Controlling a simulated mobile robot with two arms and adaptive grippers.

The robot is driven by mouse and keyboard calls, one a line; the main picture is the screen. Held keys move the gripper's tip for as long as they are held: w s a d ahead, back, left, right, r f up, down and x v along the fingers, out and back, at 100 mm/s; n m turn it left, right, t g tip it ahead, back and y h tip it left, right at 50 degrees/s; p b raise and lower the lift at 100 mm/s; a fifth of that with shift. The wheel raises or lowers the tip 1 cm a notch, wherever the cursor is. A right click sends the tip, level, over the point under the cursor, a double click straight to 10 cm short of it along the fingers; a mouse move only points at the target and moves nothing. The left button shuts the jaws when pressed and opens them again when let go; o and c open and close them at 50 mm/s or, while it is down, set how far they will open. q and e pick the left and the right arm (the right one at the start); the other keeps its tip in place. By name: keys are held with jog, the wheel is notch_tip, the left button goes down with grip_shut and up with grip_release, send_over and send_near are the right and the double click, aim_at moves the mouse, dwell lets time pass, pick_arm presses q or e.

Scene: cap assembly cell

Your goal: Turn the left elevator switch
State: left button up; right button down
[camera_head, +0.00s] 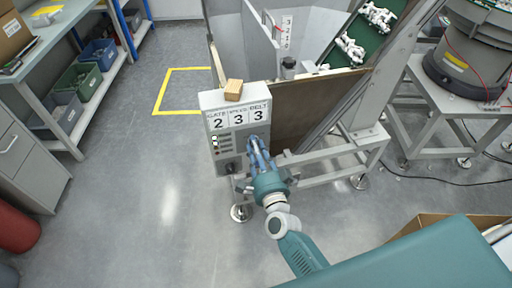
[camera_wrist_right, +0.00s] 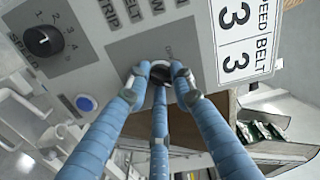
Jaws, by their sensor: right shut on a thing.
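A control box (camera_head: 213,100) stands upright with number cards 2, 3, 3 on its front. In the right wrist view my right gripper's (camera_wrist_right: 160,78) blue fingers close around a small switch (camera_wrist_right: 161,68) on the grey panel. The fingertips cover much of the switch, so its setting cannot be told. A black speed knob (camera_wrist_right: 43,41) and a blue button (camera_wrist_right: 86,103) sit apart from the fingers. My left gripper is not in view.
Shelving with bins (camera_head: 84,82) stands at the left. A bowl feeder (camera_head: 465,62) is at the right. The floor left of the box is clear.

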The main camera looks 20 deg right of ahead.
jog(key=shift+s+a+f, duration=0.1)
jog(key=shift+a+f, duration=0.15)
jog(key=shift+f, duration=0.05)
jog(key=c, duration=1.5)
grip_release()
jog(key=shift+r, duration=0.2)
jog(key=s, duration=1.2)
jog(key=shift+a, duration=0.2)
